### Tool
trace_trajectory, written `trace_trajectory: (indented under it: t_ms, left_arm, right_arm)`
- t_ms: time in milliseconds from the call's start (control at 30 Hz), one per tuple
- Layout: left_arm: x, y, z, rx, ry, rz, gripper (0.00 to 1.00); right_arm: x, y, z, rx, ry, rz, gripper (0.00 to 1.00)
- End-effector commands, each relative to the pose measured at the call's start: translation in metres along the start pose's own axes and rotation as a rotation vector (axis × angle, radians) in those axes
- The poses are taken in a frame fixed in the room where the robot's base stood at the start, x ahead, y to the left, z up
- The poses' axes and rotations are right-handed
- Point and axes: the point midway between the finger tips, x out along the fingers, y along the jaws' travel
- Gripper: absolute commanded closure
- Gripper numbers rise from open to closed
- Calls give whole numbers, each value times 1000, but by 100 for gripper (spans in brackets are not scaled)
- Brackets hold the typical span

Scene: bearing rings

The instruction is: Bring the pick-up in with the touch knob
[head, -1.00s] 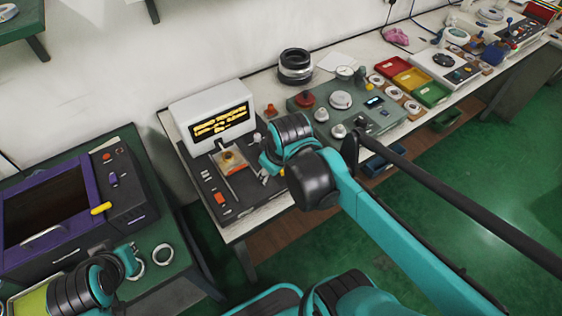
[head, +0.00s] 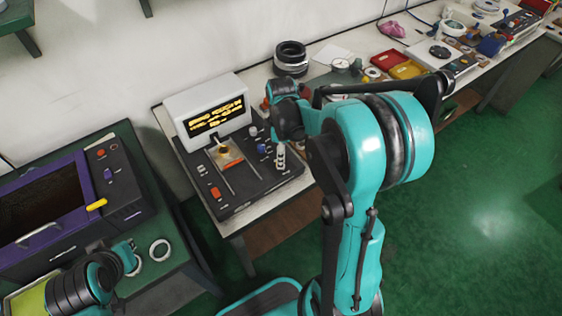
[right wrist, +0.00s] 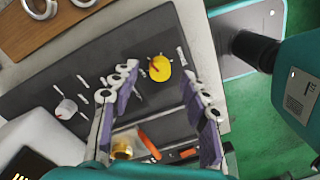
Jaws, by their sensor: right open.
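The measuring unit has a black base (head: 245,190) and a white display box (head: 212,110) with yellow text. A brass ring (head: 226,154) sits on its orange plate; the ring (right wrist: 122,150) also shows low in the right wrist view. A yellow knob with a red mark (right wrist: 159,68) and a white knob (right wrist: 66,108) stand on the panel. I cannot tell which is the touch knob. My right gripper (right wrist: 160,84) is open and empty above the panel, the yellow knob beyond and between its fingertips. My left gripper (head: 131,257) is at lower left, its jaws unclear.
A loose ring (head: 160,250) lies on the green table beside my left gripper. A purple-framed machine (head: 45,205) stands left. Dark stacked rings (head: 291,58), a red tray (head: 387,63) and a yellow tray (head: 407,69) are along the bench. My right arm hides part of it.

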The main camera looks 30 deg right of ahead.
Motion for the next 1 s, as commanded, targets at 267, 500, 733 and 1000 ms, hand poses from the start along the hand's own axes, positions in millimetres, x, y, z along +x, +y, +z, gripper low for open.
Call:
trace_trajectory:
  t_ms: [267, 500, 733, 1000]
  left_arm:
    - [9, 0, 6, 0, 0, 0, 100]
    - [8, 0, 6, 0, 0, 0, 100]
    - [8, 0, 6, 0, 0, 0, 100]
    - [8, 0, 6, 0, 0, 0, 100]
  right_arm:
    - [25, 0, 0, 1, 0, 1, 54]
    - [25, 0, 0, 1, 0, 1, 54]
    - [25, 0, 0, 1, 0, 1, 100]
    - [25, 0, 0, 21, 1, 1, 100]
